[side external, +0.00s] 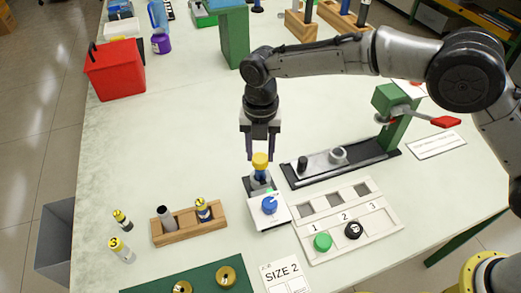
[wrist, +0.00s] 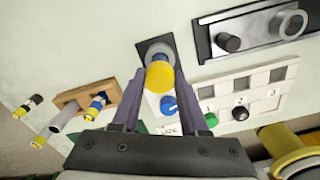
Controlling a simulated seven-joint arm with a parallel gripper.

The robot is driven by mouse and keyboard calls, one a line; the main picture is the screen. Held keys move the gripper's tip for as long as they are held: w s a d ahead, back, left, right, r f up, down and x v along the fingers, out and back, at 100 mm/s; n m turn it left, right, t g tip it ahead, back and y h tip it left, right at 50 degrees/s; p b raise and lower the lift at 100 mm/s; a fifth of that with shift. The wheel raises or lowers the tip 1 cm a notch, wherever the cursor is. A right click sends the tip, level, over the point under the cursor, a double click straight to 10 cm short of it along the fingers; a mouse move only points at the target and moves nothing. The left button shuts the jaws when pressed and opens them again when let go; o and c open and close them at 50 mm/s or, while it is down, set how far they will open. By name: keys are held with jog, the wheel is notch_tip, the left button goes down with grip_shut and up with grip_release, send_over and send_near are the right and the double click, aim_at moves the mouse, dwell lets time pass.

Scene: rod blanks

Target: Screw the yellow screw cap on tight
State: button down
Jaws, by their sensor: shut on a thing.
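The yellow screw cap (side external: 260,162) sits upright on top of a small blue-and-dark piece standing in a dark holder (side external: 260,185). In the wrist view the yellow cap (wrist: 159,76) lies between the fingertips. My gripper (side external: 261,156) points straight down from above, its two fingers shut on the yellow cap, one on each side. The wrist view shows the fingers (wrist: 159,86) reaching up to it. The cap hides most of what is below it, so I cannot tell how far down it sits on its thread.
A white box with a blue knob (side external: 269,205) stands right in front of the holder. A numbered white tray (side external: 345,220) and a dark rail fixture (side external: 340,160) are to the right. A wooden rack (side external: 188,222) is at left.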

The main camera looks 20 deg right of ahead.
jog(key=shift+f, duration=0.4)
jog(key=c, duration=0.7)
grip_release()
jog(key=o, duration=0.7)
jog(key=shift+r, duration=0.2)
jog(key=shift+r, duration=4.05)
